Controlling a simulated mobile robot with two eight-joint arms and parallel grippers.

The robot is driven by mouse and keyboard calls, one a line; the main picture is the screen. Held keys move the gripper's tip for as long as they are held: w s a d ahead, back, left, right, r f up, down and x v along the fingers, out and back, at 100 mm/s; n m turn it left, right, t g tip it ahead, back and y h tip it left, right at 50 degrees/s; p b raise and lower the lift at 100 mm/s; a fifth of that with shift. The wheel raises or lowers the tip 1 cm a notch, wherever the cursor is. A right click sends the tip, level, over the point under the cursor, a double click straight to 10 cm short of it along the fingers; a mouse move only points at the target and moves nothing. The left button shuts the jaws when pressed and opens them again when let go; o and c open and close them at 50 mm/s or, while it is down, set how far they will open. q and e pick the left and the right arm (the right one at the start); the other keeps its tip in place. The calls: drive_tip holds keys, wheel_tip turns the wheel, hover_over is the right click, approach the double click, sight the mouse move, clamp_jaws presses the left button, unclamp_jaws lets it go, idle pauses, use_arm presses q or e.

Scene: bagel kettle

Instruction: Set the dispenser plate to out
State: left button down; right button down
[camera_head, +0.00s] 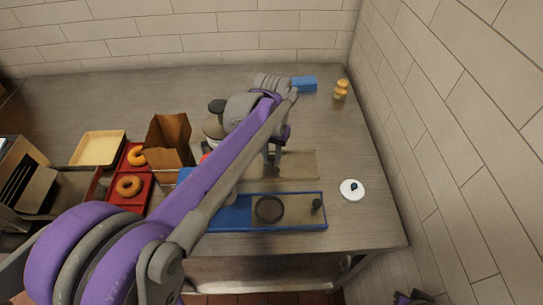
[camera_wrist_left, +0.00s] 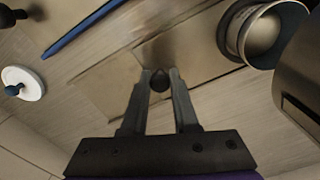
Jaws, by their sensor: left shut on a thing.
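My left gripper (camera_head: 273,156) reaches over the middle of the table and is shut on a small dark knob (camera_wrist_left: 158,84). In the left wrist view the fingertips (camera_wrist_left: 159,76) close on both sides of the knob, over a flat tan plate (camera_wrist_left: 108,84). The plate also shows in the head view (camera_head: 302,164), flat behind the blue tray and partly hidden by my arm. A round metal vessel (camera_wrist_left: 233,38) is by the plate's other end; in the head view my arm mostly covers it. My right gripper is not clearly seen.
The long blue tray (camera_head: 230,221) holds a tan panel with a dark ring and a knob (camera_head: 316,204). A white disc (camera_head: 352,190) lies to its right. A paper bag (camera_head: 170,142), red trays with bagels (camera_head: 128,201) and a wall (camera_head: 440,120) surround the work area.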

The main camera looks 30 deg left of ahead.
use_arm(q)
drive_tip(key=w+d, duration=0.2)
drive_tip(key=d, duration=0.1)
drive_tip(key=w+d, duration=0.1)
drive_tip(key=d, duration=0.2)
drive_tip(key=w+d, duration=0.2)
drive_tip(key=d, duration=0.1)
drive_tip(key=shift+w+d+p, duration=0.15)
drive_tip(key=shift+w+p, duration=0.2)
drive_tip(key=c, duration=1)
unclamp_jaws()
drive_tip(key=o, duration=0.3)
drive_tip(key=shift+d, duration=0.1)
wheel_tip(320, 180, up, 11)
drive_tip(key=shift+f+p, duration=0.1)
drive_tip(key=shift+p, duration=0.3)
